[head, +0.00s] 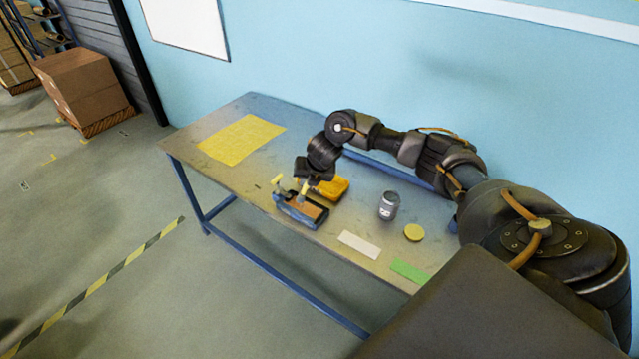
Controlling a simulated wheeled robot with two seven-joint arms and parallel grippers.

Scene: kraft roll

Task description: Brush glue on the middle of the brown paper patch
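A dark blue holder (289,211) stands near the front edge of the table, with a flat brown surface, seemingly the brown paper patch (305,208), on it. Two small upright yellowish pieces rise at the holder, one at its left (277,181) and one at its middle (303,191). My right gripper (309,181) points down just above and behind the holder, close to the middle piece. Its fingers are too small and dark to tell whether they hold that piece. No brush or glue can be made out for certain. My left gripper is out of view.
A yellow-orange block (333,188) lies right behind the holder. A grey can (389,205), a yellow disc (413,232), a white strip (359,244) and a green strip (410,271) lie to the right. A yellow sheet (240,139) covers part of the table's left end.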

